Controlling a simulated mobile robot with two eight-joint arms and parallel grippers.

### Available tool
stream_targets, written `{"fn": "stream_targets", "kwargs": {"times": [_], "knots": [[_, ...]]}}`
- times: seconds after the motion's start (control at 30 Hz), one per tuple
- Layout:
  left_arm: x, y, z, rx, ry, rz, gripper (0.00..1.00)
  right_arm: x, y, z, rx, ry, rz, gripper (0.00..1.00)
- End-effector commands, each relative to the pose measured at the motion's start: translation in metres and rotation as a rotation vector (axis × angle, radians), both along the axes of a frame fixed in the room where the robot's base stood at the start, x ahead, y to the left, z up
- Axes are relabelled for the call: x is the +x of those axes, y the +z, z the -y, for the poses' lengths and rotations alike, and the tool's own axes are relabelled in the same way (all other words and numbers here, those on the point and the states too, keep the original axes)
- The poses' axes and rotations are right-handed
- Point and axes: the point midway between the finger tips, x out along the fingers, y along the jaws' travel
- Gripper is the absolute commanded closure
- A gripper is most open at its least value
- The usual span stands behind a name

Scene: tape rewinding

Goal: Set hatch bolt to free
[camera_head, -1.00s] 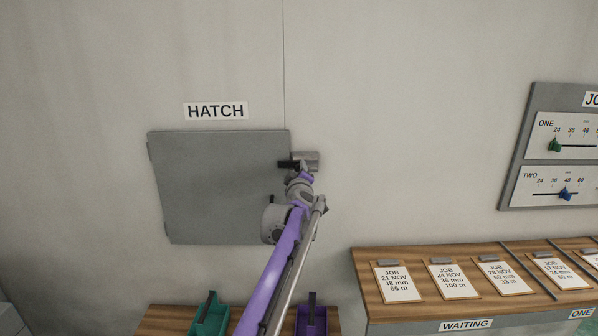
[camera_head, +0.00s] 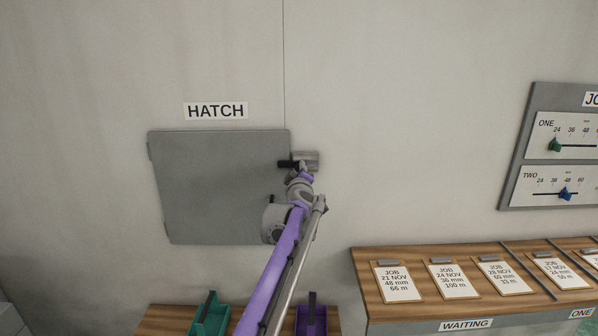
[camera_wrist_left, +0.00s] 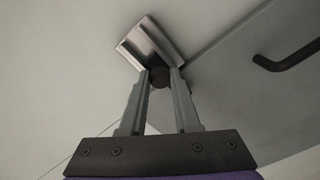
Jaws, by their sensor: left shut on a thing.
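The grey hatch door (camera_head: 220,190) is flush in the wall under a HATCH label (camera_head: 216,111). A hatch bolt (camera_head: 288,164) with a dark bar shows at its right edge, beside a metal housing (camera_head: 306,158) on the wall. In the left wrist view the metal housing (camera_wrist_left: 150,42) is above a round dark bolt knob (camera_wrist_left: 160,77). My left gripper (camera_wrist_left: 161,82) is shut on this knob, with a fingertip on each side. In the head view my arm hides the fingertips. My right gripper is in neither view.
A dark bent handle (camera_wrist_left: 287,55) shows at the right of the wrist view. A teal bin (camera_head: 211,316) and a purple bin (camera_head: 312,318) stand below the hatch. A wooden desk (camera_head: 372,297) with job cards and a slider board (camera_head: 525,150) are at the right.

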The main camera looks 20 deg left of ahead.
Motion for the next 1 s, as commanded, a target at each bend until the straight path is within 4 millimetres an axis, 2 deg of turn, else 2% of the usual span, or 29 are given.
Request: {"fn": "stream_targets", "kwargs": {"times": [0.53,0.63,0.83,1.0], "knots": [[0.001,0.000,0.002,0.000,-0.001,0.001,1.00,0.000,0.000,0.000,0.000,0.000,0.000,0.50],[0.004,0.001,0.011,0.000,-0.001,0.002,1.00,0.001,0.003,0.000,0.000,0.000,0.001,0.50],[0.012,0.002,0.043,-0.001,-0.002,0.001,1.00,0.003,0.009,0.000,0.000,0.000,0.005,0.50],[0.013,0.001,0.045,0.001,-0.001,0.000,1.00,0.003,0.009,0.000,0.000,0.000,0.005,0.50]]}}
